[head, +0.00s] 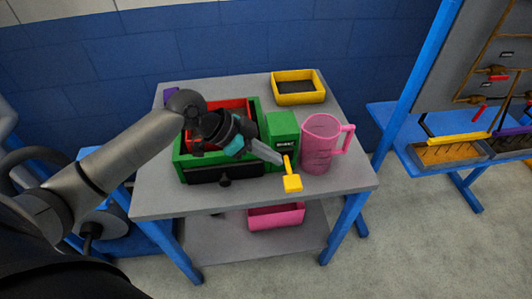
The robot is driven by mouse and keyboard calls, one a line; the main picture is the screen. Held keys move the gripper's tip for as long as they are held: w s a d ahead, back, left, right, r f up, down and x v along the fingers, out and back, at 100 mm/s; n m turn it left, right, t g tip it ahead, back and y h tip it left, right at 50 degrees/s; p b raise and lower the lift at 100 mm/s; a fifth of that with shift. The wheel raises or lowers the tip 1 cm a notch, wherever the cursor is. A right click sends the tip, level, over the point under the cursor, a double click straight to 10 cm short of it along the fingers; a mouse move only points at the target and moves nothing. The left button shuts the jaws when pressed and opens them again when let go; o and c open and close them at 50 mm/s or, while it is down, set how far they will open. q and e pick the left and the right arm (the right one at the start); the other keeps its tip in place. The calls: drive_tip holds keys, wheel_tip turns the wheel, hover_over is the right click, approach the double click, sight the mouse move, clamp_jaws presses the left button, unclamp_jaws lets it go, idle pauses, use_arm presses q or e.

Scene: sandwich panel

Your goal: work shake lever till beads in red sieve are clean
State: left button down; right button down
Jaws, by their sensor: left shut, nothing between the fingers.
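The red sieve (236,104) sits in a green box (189,175) on the grey table. My left arm covers much of it, and I cannot see any beads. The shake lever (292,182) is yellow, with a block-shaped end, and sticks out in front of a green housing (281,127) at the box's right side. My left gripper (278,159) is shut and empty, with its tips just left of the lever's upper part. I cannot tell whether they touch it. My right gripper is not in view.
A pink jug (319,146) stands close to the right of the housing. A yellow tray (297,99) is at the table's back, and a pink bin (276,218) is on the lower shelf. The table's front right (346,178) is clear.

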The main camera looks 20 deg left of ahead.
sight(299, 181)
use_arm(q)
drive_tip(key=x, duration=0.5)
drive_tip(key=shift+w+d+f, duration=0.1)
drive_tip(key=shift+d+f, duration=0.1)
wheel_tip(299, 181, down, 3)
drive_tip(key=shift+d+f+b, duration=0.1)
drive_tip(key=shift+f+b, duration=0.1)
drive_tip(key=shift+b, duration=0.35)
drive_tip(key=shift+f, duration=0.4)
